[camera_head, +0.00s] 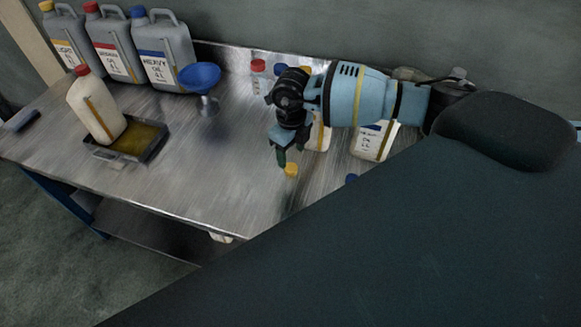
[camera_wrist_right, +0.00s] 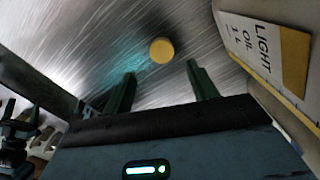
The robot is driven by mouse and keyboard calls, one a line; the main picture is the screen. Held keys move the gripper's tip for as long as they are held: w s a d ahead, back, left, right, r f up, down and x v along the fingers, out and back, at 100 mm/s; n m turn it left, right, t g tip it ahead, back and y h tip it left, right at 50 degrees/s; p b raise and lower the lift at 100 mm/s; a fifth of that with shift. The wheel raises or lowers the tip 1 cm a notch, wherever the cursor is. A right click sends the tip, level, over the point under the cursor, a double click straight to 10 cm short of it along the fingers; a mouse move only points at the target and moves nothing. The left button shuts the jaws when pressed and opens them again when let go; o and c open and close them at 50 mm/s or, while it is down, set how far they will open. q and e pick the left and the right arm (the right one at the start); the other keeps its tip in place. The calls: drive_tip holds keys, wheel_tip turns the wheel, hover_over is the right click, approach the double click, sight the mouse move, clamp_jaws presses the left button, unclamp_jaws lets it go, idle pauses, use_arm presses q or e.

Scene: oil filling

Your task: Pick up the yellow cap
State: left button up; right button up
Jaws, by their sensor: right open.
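The small yellow cap (camera_head: 291,169) lies on the metal table (camera_head: 200,190), close to its front edge. My right gripper (camera_head: 280,160) is just above and beside it, pointing down. In the right wrist view the yellow cap (camera_wrist_right: 162,50) is ahead of the two fingertips (camera_wrist_right: 160,75), roughly midway between their lines. The fingers are apart with nothing between them. A white bottle labelled LIGHT OIL 1 L (camera_wrist_right: 262,50) stands right of the fingers in the wrist view. My left gripper is not in view.
A white bottle with a red cap (camera_head: 97,105) stands in a black tray (camera_head: 155,150) of oil. A blue funnel (camera_head: 200,77) and several grey canisters (camera_head: 163,55) are at the back left. Small bottles (camera_head: 372,142) stand near my right arm. The table's middle left is clear.

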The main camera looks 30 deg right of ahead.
sight(292, 168)
drive_tip(key=shift+d+f, duration=0.2)
drive_tip(key=shift+f, duration=2.9)
drive_tip(key=c, duration=1)
drive_tip(key=shift+c, duration=0.2)
